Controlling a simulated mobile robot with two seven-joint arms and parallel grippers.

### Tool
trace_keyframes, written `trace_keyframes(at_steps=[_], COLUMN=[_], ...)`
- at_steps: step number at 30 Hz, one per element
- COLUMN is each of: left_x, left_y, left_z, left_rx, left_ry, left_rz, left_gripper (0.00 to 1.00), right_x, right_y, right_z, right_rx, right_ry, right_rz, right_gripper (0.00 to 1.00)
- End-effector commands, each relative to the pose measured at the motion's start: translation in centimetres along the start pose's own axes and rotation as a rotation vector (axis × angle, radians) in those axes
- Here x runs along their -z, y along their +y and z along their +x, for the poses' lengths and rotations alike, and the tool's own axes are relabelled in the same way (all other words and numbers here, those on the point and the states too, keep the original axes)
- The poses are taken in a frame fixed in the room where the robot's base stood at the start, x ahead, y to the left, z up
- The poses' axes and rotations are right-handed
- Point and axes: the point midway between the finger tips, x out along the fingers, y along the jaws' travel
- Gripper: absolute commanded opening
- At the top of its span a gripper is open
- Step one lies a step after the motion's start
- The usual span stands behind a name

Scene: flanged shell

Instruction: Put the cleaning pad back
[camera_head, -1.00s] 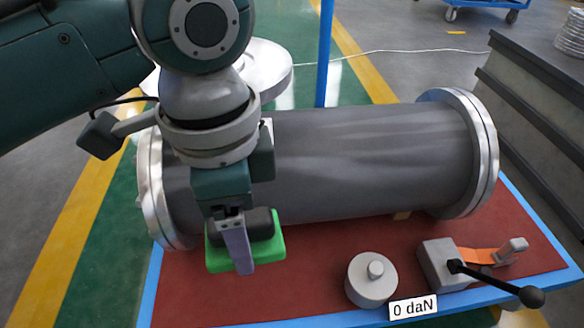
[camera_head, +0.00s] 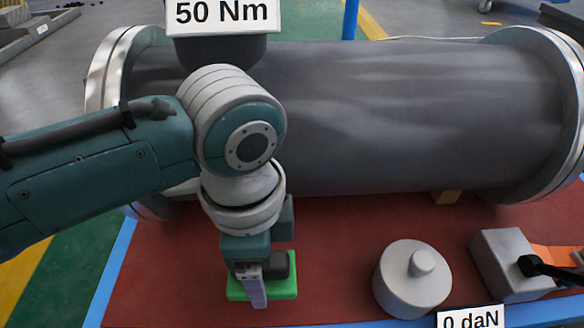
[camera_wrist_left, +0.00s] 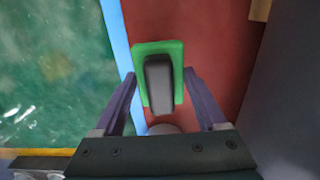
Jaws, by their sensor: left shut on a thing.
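The cleaning pad (camera_head: 279,290) is a green block with a dark grip on its back, in front of the shell and over the red bench top (camera_head: 335,215). My left gripper (camera_head: 256,294) is shut on the pad by its dark grip. The left wrist view shows the pad (camera_wrist_left: 172,58) at the fingertips of my left gripper (camera_wrist_left: 160,88). I cannot tell whether the pad touches the bench top. The grey flanged shell (camera_head: 390,115) lies behind my left arm. My right gripper is not in view.
A grey round weight (camera_head: 405,290) with a knob stands right of the pad. A clamp block (camera_head: 505,265) with a black lever is further right, by a "0 daN" label (camera_head: 470,318). A "50 Nm" label (camera_head: 222,14) sits at the top. Red surface is clear between pad and weight.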

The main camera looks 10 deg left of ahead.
Motion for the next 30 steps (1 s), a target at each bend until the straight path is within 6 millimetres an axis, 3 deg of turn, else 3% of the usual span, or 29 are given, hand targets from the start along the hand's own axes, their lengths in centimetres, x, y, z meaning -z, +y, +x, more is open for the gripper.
trace_keyframes(at_steps=[10,23,24,30], left_x=[0.0,0.0,0.0,0.0], left_y=[0.0,0.0,0.0,0.0], left_z=[4.6,4.9,4.8,4.8], left_rx=[-0.001,-0.001,-0.001,0.0], left_ry=[0.0,0.0,0.0,0.0], left_rz=[0.0,0.0,0.0,0.0], left_gripper=[0.22,0.22,0.78,1.0], right_x=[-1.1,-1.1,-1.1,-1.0], right_y=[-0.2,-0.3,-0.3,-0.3], right_z=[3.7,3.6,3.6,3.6], right_rx=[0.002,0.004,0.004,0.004], right_ry=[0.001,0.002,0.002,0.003], right_rz=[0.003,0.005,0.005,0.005], right_gripper=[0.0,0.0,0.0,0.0])
